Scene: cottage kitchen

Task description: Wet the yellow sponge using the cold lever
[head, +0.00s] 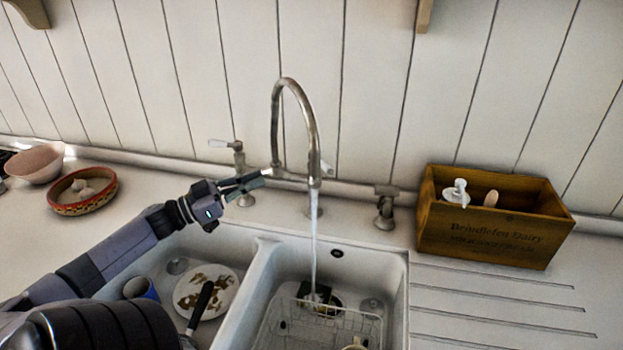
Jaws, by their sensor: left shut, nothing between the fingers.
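Water runs in a thin stream from the tall curved tap (315,150) into the right sink basin (390,285). A lever with a white handle (222,143) stands left of the spout, and another valve (385,208) stands to its right. I cannot read which lever is cold. My left gripper (256,181) is shut and empty, in front of the left lever's post, close to the tap's base; contact is unclear. I cannot make out a yellow sponge for sure; small items lie under the stream in the wire rack (340,325). My right gripper is out of view.
A wooden box (490,238) with a white pump bottle stands on the right counter. The left basin holds a dirty plate (190,290), a black-handled pan and a blue mug (142,290). Two bowls, one patterned (75,208), stand far left. The ribbed drainboard (500,300) is clear.

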